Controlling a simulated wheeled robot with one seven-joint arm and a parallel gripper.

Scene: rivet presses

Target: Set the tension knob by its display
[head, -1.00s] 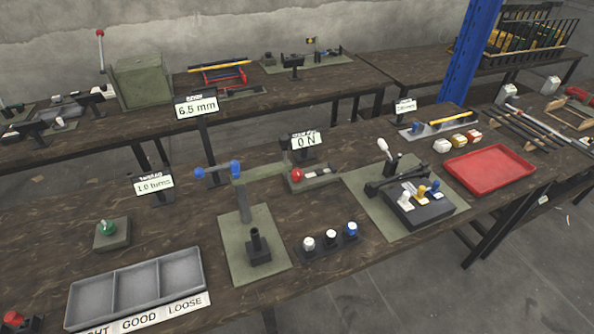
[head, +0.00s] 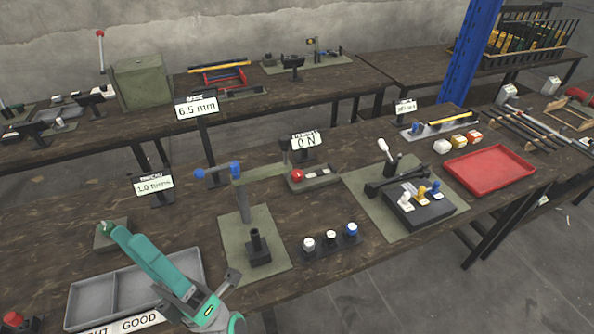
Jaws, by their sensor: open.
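The green tension knob (head: 105,227) sits on a grey-green block (head: 112,240) at the left of the near bench. The upper end of my teal arm link partly covers them. The display beside the knob (head: 154,185) stands behind and to the right; it reads 1.0 turns. My gripper (head: 200,285), dark grey, appears low in the head view, in front of the tray's right end and down and right of the knob. It is open and I see nothing between its jaws. My arm hides part of its shape, and I cannot tell its height.
A grey three-part tray (head: 97,298) lies under my arm; its labels are partly covered. A press (head: 245,205) on a green plate stands to the right, with a 0 N display (head: 305,141) behind. A red button (head: 14,319) is at lower left. A red tray (head: 490,168) lies far right.

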